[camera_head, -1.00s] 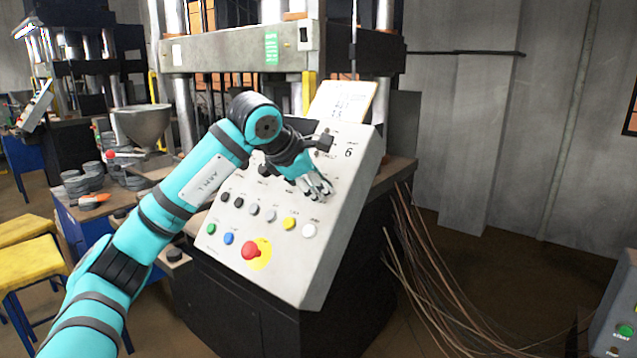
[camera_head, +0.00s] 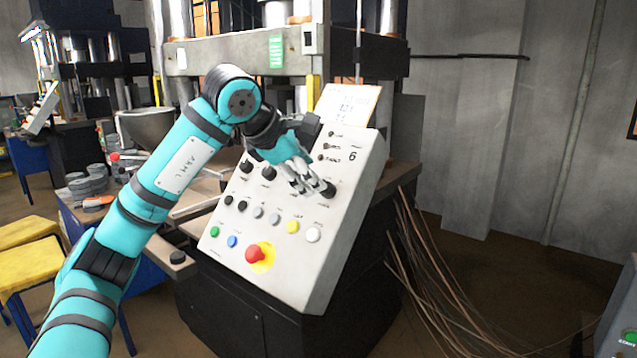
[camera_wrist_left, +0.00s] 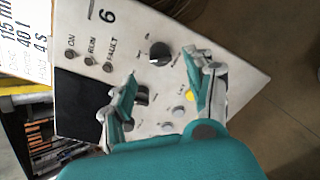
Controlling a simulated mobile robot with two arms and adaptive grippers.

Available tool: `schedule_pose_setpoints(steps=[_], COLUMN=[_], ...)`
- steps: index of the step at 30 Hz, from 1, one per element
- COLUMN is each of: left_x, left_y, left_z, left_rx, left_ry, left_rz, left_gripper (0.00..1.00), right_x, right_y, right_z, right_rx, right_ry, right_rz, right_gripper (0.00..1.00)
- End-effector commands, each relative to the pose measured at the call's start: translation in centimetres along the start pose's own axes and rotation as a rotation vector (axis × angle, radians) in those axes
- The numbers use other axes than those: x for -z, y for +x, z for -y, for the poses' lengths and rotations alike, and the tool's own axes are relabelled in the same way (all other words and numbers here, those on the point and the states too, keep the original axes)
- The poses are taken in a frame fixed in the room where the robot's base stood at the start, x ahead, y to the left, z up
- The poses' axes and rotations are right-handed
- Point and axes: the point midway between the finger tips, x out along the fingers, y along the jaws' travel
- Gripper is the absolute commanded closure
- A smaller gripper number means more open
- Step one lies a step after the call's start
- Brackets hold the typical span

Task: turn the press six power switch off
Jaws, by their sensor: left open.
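The press six control panel (camera_head: 287,270) is a tilted light-grey box marked 6. A black rotary knob (camera_head: 329,190) sits in its upper right part; it also shows in the wrist view (camera_wrist_left: 160,52) with a pale pointer mark. Its labels are too small to read, so I cannot confirm which switch it is. My left gripper (camera_head: 311,188) is open in front of the panel, fingers towards this knob and partly over it. In the wrist view the gripper's fingertips (camera_wrist_left: 161,66) are spread to either side near the knob. I cannot tell whether they touch. My right gripper is not in view.
Two more black knobs sit left of the gripper, one of them here (camera_head: 246,167). Below are several push buttons and a red emergency stop (camera_head: 256,254) on yellow. A paper sign (camera_head: 347,103) stands above the panel. Cables (camera_head: 420,245) hang at the right.

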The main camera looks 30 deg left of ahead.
Motion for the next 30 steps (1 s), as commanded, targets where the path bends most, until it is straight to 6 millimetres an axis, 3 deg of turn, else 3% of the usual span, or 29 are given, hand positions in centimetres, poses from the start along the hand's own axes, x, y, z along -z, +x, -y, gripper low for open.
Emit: schedule_pose_setpoints(steps=[3,10,30], left_x=[0.0,0.0,-0.2], left_y=[-2.5,-5.2,-5.3], left_z=[-0.1,0.0,0.2], left_rx=[-0.003,0.000,0.007], left_ry=[-0.001,-0.001,0.002], left_rz=[0.001,0.000,0.007], left_gripper=[0.45,0.45,0.45], right_x=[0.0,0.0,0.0], right_y=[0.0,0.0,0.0], right_z=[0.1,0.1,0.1], right_rx=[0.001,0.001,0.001], right_ry=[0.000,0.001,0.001], right_rz=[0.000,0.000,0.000], right_gripper=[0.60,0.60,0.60])
